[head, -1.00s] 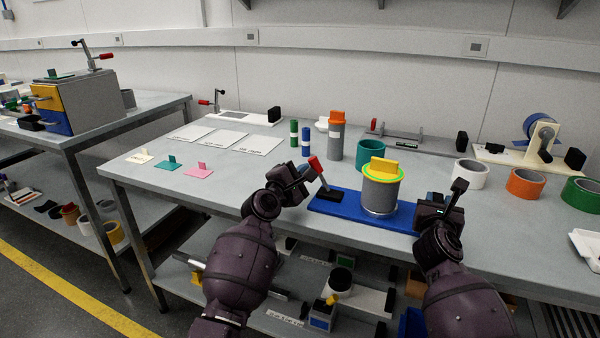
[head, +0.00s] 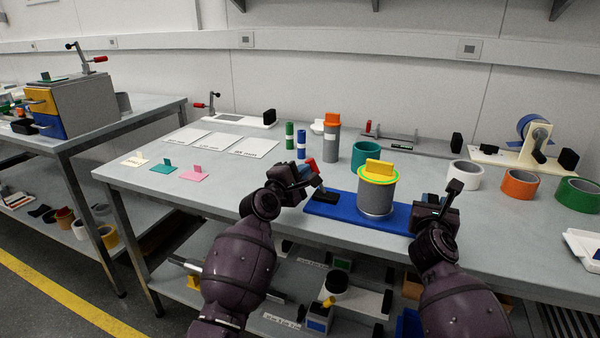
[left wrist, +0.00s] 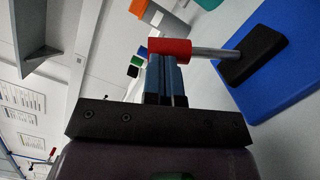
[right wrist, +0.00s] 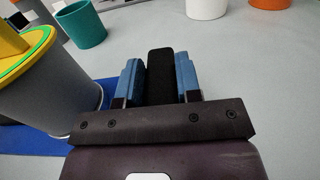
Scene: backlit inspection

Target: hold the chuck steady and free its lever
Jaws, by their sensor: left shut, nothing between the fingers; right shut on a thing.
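The chuck is a grey cylinder (head: 376,197) with a yellow-green ring and a yellow block on top, standing on a blue base plate (head: 345,230). Its lever, a grey rod with a red grip (head: 311,164), rises leftward from a black block (head: 325,197) on the plate's left end. My left gripper (head: 303,177) is shut with nothing between its fingers; in the left wrist view its fingertips (left wrist: 166,62) are right at the red grip (left wrist: 170,46). My right gripper (head: 438,205) is shut on a black handle (right wrist: 160,75) right of the cylinder. Where that handle attaches is hidden.
White (head: 465,173), orange (head: 519,183) and green (head: 578,191) rolls stand at the right. Bare tabletop (head: 245,185) lies left of the plate.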

